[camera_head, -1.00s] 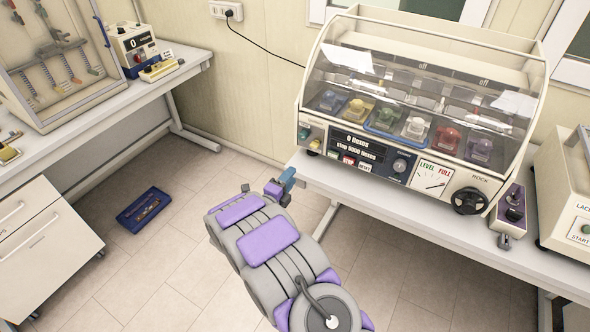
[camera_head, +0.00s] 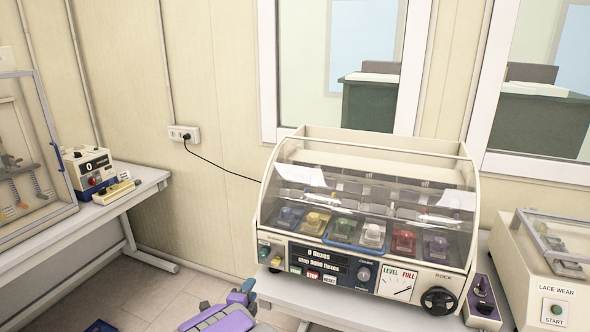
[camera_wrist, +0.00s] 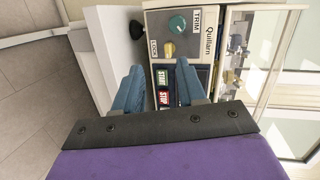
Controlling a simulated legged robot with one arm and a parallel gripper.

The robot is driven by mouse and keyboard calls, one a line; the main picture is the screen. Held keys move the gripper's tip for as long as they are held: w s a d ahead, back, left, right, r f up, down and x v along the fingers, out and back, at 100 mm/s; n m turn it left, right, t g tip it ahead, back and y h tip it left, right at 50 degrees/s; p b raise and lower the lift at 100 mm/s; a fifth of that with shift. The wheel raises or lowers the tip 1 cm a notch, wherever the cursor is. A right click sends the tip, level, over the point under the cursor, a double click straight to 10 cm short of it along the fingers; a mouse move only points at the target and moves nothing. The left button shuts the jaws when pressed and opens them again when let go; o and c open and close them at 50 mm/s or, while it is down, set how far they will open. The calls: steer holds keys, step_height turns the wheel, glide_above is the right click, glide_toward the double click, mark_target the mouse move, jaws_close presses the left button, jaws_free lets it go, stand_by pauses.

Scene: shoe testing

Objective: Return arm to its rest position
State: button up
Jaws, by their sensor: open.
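My gripper (camera_head: 243,292) is at the bottom of the head view, low beside the left front corner of the table under the flexing machine. Part of my purple and grey arm shows below it. In the wrist view my gripper (camera_wrist: 155,88) has two blue fingers standing apart with nothing between them. Beyond the fingers is the machine's front panel (camera_wrist: 178,50), with a green TRIM knob, a yellow knob and START and STOP buttons. The fingertips appear apart from the panel, though the exact distance is hard to tell.
The clear-covered machine (camera_head: 370,185) holds several coloured shoe pieces and stands on the white table (camera_head: 300,300). A purple control box (camera_head: 482,300) and a LACE WEAR machine (camera_head: 550,270) stand to its right. A left bench (camera_head: 120,205) carries a counter device (camera_head: 90,170).

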steer(key=s+d+r+n+g+y, duration=0.6)
steer(key=s+d+r+n+g, duration=0.2)
steer(key=s+r+n, duration=0.35)
steer(key=s+d+r+n+g+h, duration=0.1)
steer(key=s+d+n+g, duration=0.1)
steer(key=s+d, duration=0.5)
steer(key=s+d+r+n+g+h, duration=0.1)
steer(key=s+d+n+g, duration=0.2)
steer(key=s, duration=1.5)
steer(key=s+d+r+n+g+h, duration=0.1)
steer(key=s+d+n+g, duration=0.2)
steer(key=s+d, duration=0.7)
steer(key=s+g, duration=0.1)
steer(key=s, duration=0.2)
steer(key=shift+d+r, duration=0.2)
steer(key=shift+d, duration=0.2)
